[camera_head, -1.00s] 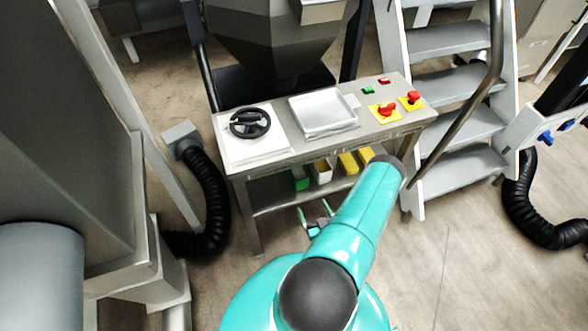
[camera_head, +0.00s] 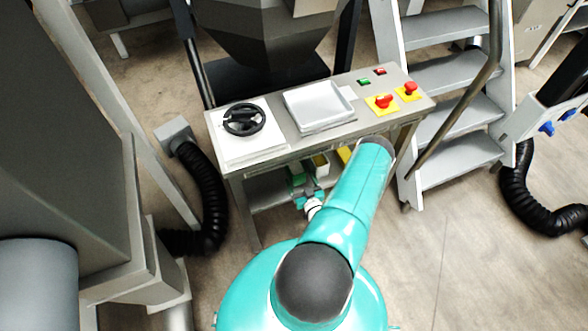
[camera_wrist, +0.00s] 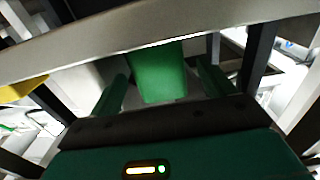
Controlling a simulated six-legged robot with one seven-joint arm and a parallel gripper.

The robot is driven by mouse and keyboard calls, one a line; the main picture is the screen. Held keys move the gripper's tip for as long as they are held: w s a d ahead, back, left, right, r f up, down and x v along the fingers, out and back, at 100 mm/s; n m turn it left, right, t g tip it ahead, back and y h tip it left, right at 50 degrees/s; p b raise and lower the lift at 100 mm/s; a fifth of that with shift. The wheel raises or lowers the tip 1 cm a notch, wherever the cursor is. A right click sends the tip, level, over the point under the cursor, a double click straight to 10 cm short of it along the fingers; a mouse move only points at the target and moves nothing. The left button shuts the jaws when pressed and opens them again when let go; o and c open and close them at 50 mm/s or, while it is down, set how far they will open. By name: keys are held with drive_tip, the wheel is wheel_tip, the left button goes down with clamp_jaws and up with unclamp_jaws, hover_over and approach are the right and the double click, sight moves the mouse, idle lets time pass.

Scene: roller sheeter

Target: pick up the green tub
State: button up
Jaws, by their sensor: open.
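The green tub (camera_wrist: 158,74) is ahead of my gripper in the wrist view, between the two green fingers and partly cut off above by the table's edge. In the head view the green tub (camera_head: 297,179) stands on the lower shelf under the metal table, partly hidden by my gripper. My gripper (camera_head: 306,186) is open at the front of that shelf. In the wrist view its fingers (camera_wrist: 160,88) stand apart on either side of the tub. I cannot tell whether either finger touches it.
The metal table (camera_head: 290,148) overhangs the shelf just above my gripper. A white tub (camera_head: 320,165) and a yellow tub (camera_head: 345,153) stand to the right of the green one. A black handwheel (camera_head: 243,120) and a tray (camera_head: 318,106) are on top. Steps (camera_head: 455,130) stand at right.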

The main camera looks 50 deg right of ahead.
sight(296, 170)
drive_tip(key=x, duration=0.5)
drive_tip(key=shift+w, duration=0.15)
drive_tip(key=shift+c, duration=0.4)
drive_tip(key=shift+d+r, duration=0.1)
drive_tip(key=c, duration=1.2)
